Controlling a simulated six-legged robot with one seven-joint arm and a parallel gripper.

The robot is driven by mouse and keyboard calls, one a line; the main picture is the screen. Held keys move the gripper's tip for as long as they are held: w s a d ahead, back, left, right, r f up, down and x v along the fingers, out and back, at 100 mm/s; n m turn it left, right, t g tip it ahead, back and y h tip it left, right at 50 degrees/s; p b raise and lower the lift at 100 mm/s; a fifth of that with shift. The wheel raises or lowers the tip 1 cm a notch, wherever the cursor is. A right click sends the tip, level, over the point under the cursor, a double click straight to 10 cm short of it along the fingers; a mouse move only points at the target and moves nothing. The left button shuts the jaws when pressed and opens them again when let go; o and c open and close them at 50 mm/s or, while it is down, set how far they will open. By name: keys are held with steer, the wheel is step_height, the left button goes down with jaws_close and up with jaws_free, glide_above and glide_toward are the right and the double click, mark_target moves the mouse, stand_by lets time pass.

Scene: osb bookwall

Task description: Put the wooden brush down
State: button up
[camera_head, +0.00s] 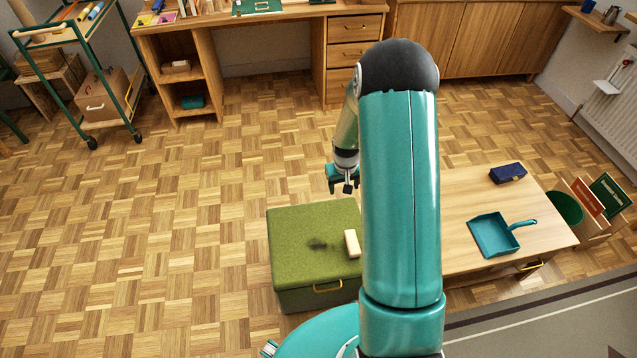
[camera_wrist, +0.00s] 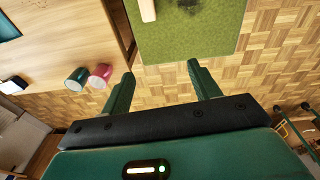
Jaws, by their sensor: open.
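A pale block-shaped piece, which looks like the wooden brush (camera_head: 352,243), lies on the top of the green padded box (camera_head: 300,222), near its right edge. Its end also shows at the top of the wrist view (camera_wrist: 147,10). Its bristles cannot be made out. A dark smudge (camera_head: 318,243) marks the green top to its left. My gripper (camera_head: 346,186) is above the floor beyond the far edge of the box, apart from the brush. In the wrist view my gripper (camera_wrist: 160,72) has its fingers spread, with nothing between them.
A low wooden table (camera_head: 460,190) stands right of the box, carrying a teal dustpan (camera_head: 492,236) and a dark blue block (camera_head: 508,173). A green cup (camera_wrist: 76,78) and a red cup (camera_wrist: 100,75) stand near its edge. A green bin (camera_head: 566,207) is at right. Floor at left is clear.

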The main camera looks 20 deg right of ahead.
steer(key=s+a+r+t, duration=0.15)
steer(key=a+r, duration=0.25)
steer(key=r, duration=0.5)
steer(key=s+a+r+n, duration=0.1)
steer(key=s+a+r, duration=0.2)
steer(key=r, duration=0.5)
steer(key=s+a+r+t, duration=0.15)
steer(key=a+r, duration=0.25)
steer(key=r, duration=0.5)
steer(key=s+a+r, duration=0.4)
steer(key=s+r, duration=0.1)
steer(key=s, duration=0.3)
steer(key=s+a+r+n+t, duration=0.1)
steer(key=s+a+r, duration=0.3)
steer(key=s, duration=0.5)
step_height(320, 180, up, 2)
steer(key=shift+s+a+r+y, duration=0.1)
steer(key=shift+s+a+y, duration=0.1)
steer(key=shift+a+y, duration=0.15)
steer(key=shift+o, duration=0.4)
steer(key=shift+w+d, duration=0.1)
